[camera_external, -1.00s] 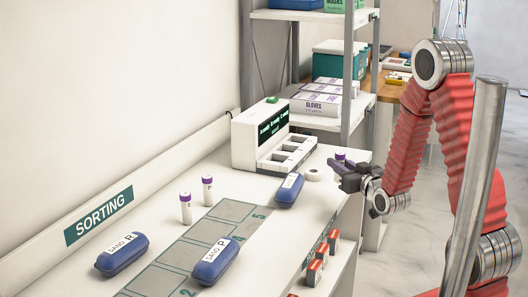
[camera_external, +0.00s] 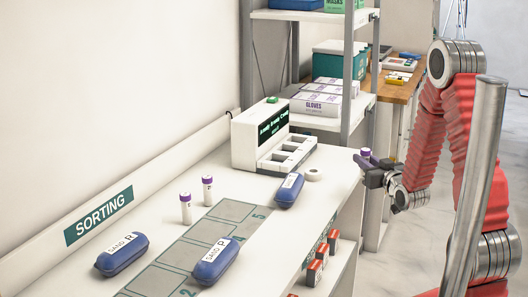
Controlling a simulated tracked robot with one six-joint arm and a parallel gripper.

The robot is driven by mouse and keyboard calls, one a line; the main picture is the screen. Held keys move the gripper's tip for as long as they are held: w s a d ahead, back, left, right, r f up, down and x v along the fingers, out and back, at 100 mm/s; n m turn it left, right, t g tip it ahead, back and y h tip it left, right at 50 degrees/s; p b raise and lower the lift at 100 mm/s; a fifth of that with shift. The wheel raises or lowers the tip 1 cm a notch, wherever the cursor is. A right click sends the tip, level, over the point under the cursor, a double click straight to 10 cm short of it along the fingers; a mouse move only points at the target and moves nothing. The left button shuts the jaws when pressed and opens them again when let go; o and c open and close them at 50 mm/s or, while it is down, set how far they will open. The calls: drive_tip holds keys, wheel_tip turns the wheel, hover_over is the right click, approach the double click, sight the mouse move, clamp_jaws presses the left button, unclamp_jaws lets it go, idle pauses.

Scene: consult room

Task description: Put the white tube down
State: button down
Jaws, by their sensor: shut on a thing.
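My gripper (camera_external: 370,169) is at the right of the picture, by the right edge of the white bench (camera_external: 262,250). It is shut on a white tube (camera_external: 366,154) with a purple cap. Only the top of this tube shows above the fingers; its lower part is hidden. Two more white tubes with purple caps stand upright on the bench, one in front (camera_external: 185,209) and one just behind it (camera_external: 207,191), far to the left of my gripper.
A white machine (camera_external: 247,142) with a dark display and slots stands at the bench's back. Blue sand packs lie at the front left (camera_external: 122,254), front middle (camera_external: 215,262) and back right (camera_external: 289,191). A white roll (camera_external: 314,174) lies nearby. Grey numbered squares (camera_external: 230,211) are mostly bare.

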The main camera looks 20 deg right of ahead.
drive_tip(key=a, duration=0.7)
drive_tip(key=shift+a+y, duration=0.3)
drive_tip(key=shift+a, duration=0.05)
drive_tip(key=shift+a, duration=0.1)
drive_tip(key=d, duration=0.7)
drive_tip(key=shift+d, duration=0.1)
